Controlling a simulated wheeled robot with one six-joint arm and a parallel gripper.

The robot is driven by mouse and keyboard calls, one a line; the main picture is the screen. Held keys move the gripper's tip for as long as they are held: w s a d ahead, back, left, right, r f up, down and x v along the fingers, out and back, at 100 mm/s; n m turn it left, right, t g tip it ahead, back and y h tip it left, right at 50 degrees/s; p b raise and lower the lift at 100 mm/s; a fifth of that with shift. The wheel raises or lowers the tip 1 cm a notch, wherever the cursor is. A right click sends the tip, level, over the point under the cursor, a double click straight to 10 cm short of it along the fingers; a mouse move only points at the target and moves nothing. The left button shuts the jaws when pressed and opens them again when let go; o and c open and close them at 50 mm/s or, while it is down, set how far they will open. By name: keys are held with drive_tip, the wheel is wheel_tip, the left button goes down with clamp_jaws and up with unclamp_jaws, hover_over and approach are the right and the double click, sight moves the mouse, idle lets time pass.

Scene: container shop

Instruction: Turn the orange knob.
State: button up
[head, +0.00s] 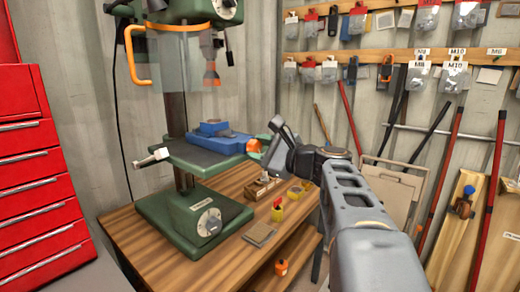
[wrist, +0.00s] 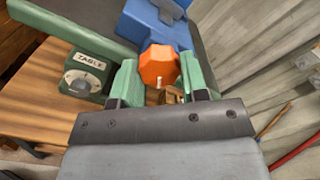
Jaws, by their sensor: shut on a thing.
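The orange knob (wrist: 159,66) is a faceted knob on the end of a blue vise (wrist: 152,22), which sits on the drill press table. In the head view the knob (head: 253,146) shows at the right end of the vise (head: 218,143), partly hidden by my gripper (head: 266,149). In the wrist view my gripper (wrist: 160,76) has its two green-padded fingers on either side of the knob, shut on it. A small white mark shows on the knob's near face. The fingertips' exact contact with its sides is partly hidden.
The green drill press (head: 190,205) stands on a wooden bench (head: 150,245), with a dial marked TABLE (wrist: 84,80) nearby. Small items, including a yellow bottle (head: 278,211), lie below my gripper. A red tool cabinet (head: 35,170) stands left; long-handled tools lean right.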

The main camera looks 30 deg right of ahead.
drive_tip(key=o, duration=0.9)
drive_tip(key=v, duration=1.4)
drive_tip(key=shift+r+p, duration=0.1)
drive_tip(key=shift+p, duration=0.25)
drive_tip(key=shift+w, duration=0.1)
